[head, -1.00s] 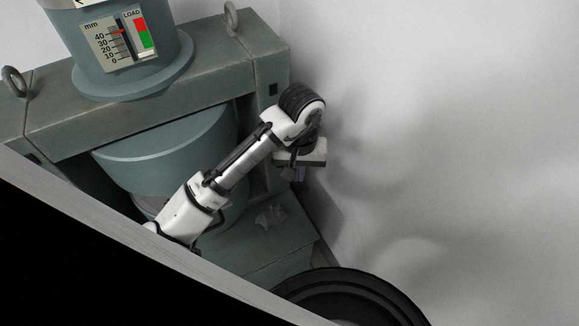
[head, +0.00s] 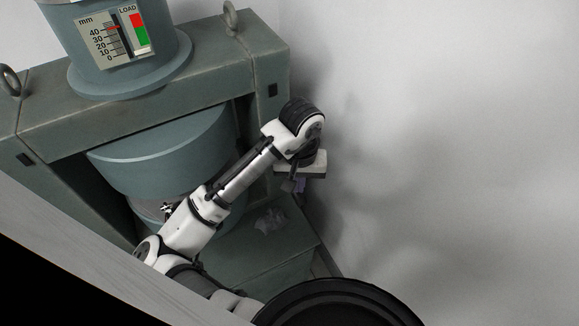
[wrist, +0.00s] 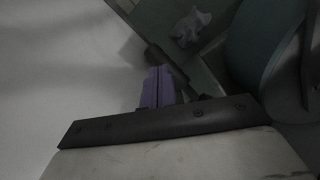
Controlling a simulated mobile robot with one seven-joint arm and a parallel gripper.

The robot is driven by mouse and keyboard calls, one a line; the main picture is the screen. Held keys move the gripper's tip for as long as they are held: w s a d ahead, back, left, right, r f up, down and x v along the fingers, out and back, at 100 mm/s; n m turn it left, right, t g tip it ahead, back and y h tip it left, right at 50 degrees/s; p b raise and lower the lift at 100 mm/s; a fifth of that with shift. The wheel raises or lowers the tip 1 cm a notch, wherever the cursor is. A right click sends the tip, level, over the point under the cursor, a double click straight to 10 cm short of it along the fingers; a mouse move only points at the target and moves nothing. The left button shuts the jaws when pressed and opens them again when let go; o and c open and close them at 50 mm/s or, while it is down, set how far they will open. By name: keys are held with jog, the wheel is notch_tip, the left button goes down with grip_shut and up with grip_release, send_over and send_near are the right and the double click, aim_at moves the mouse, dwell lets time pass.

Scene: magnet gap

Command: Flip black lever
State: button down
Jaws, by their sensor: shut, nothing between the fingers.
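My gripper (head: 299,186) hangs at the right side of the grey-green press frame, between the frame and the white wall. In the wrist view its purple fingers (wrist: 155,90) are together with nothing between them. A dark bar-like part (wrist: 163,60) lies just beyond and right of the fingertips; I cannot tell whether it is the black lever or whether the fingers touch it. No lever can be made out in the head view, where my arm covers part of the frame's right side.
The press frame (head: 75,125) carries a blue-grey cylinder with a load gauge (head: 118,37) and lifting eyes. Crumpled paper (head: 270,219) lies on its base and also shows in the wrist view (wrist: 190,27). The white wall (head: 450,130) is close on the right.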

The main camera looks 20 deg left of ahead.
notch_tip(320, 180, up, 8)
jog(key=s+d+p, duration=0.1)
jog(key=p, duration=0.6)
jog(key=shift+d+f, duration=0.25)
